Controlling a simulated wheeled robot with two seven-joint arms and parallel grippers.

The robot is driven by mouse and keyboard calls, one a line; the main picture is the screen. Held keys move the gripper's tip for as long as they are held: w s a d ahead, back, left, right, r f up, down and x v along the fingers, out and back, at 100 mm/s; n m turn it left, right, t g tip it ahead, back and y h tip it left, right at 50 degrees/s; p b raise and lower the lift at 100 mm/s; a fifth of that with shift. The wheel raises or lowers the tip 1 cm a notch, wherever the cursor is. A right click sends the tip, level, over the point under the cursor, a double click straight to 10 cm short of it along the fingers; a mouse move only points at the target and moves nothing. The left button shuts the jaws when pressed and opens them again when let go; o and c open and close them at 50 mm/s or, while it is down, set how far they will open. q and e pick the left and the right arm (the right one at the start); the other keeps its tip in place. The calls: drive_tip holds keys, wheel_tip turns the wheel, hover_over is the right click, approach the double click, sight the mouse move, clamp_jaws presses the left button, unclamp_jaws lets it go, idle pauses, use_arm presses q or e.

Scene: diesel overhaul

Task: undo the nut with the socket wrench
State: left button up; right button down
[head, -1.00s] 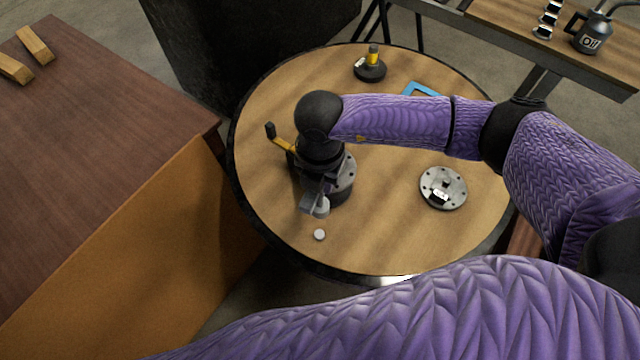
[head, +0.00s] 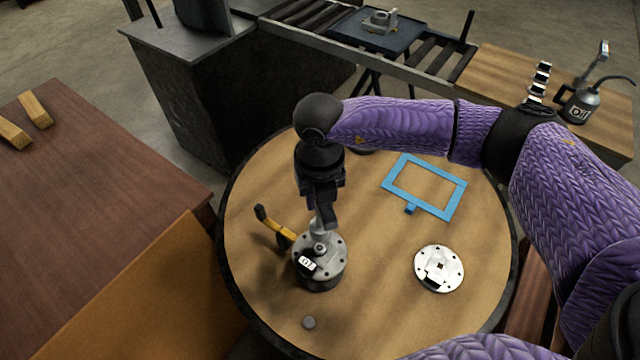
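My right gripper (head: 324,216) points down over a round flanged part (head: 319,272) with a ring of bolt holes and a small white label. A short light-grey piece, which looks like the socket wrench (head: 319,231), shows below the fingers, which appear shut on it. Its lower end is at the top centre of the flanged part, at the nut (head: 320,248); I cannot tell whether it is seated on the nut. The fingers and wrist hide the upper part of the tool. My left gripper is not in view.
Beside the flanged part is a yellow lever (head: 281,235) with a black grip. A round plate (head: 439,268) and a blue frame (head: 430,186) lie to the right on the round table (head: 375,290). A brown cabinet (head: 90,200) stands left.

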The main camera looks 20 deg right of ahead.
sight(320, 225)
drive_tip(key=m, duration=0.6)
drive_tip(key=shift+f+p, duration=0.35)
drive_tip(key=m, duration=0.3)
drive_tip(key=shift+f+m, duration=0.25)
drive_tip(key=shift+m, duration=0.05)
drive_tip(key=m+p, duration=0.2)
drive_tip(key=m, duration=0.2)
drive_tip(key=m+p, duration=0.1)
drive_tip(key=m, duration=0.2)
drive_tip(key=f+m+p, duration=0.1)
drive_tip(key=m+p, duration=0.1)
drive_tip(key=m, duration=0.2)
drive_tip(key=shift+f+m+p, duration=0.1)
drive_tip(key=shift+m+p, duration=0.2)
drive_tip(key=shift+p, duration=0.05)
wheel_tip(320, 225, down, 4)
drive_tip(key=shift+r+m+b, duration=0.25)
drive_tip(key=shift+m+b, duration=0.25)
drive_tip(key=shift+b, duration=0.5)
drive_tip(key=shift+f, duration=0.2)
